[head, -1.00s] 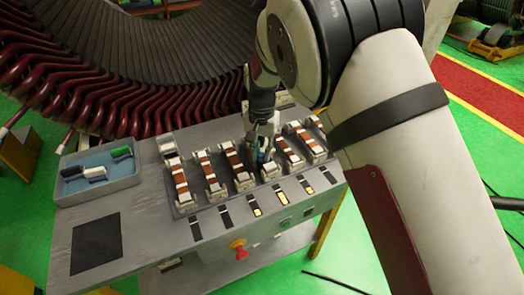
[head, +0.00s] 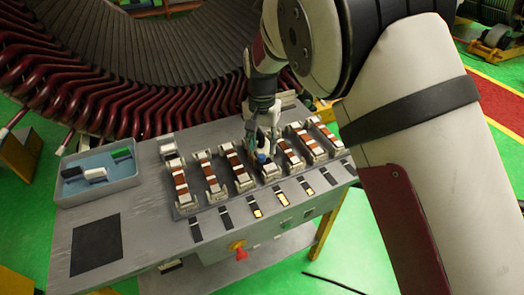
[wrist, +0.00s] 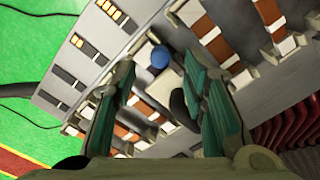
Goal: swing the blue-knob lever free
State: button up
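The blue knob (head: 262,157) tops a lever on the middle station in a row of clamp-like stations on the grey bench. It also shows in the wrist view (wrist: 160,56), ahead of and between my fingertips. The lever's arm is mostly hidden; a dark rounded part (wrist: 182,108) sits between the fingers. My gripper (head: 262,141) is above this station, pointing down. In the wrist view its two green-padded fingers (wrist: 160,72) are spread wide with nothing gripped. I cannot tell exactly how high the tips are above the knob.
Stations with brown-and-white bars (head: 238,167) (head: 292,150) stand close on both sides. A blue-grey tray (head: 98,180) with small blocks is at left, beside a black pad (head: 96,242). A red knob (head: 239,251) is on the bench front. Dark red coils (head: 100,105) rise behind.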

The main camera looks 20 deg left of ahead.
notch_tip(320, 180, up, 8)
jog(key=shift+r, duration=0.2)
dwell(0.3)
jog(key=s+d+r+t+y, duration=0.1)
jog(key=s+d+r, duration=0.1)
jog(key=d+r, duration=0.85)
jog(key=s+d+r+t+y, duration=0.1)
jog(key=d+r, duration=0.5)
jog(key=d, duration=0.9)
jog(key=s+d+m+t+h, duration=0.1)
jog(key=s+d+t+h, duration=0.1)
jog(key=s+d, duration=1.4)
jog(key=shift+s+d+f+t, duration=0.2)
jog(key=shift+s+d+t, duration=0.2)
jog(key=shift+s+t, duration=0.75)
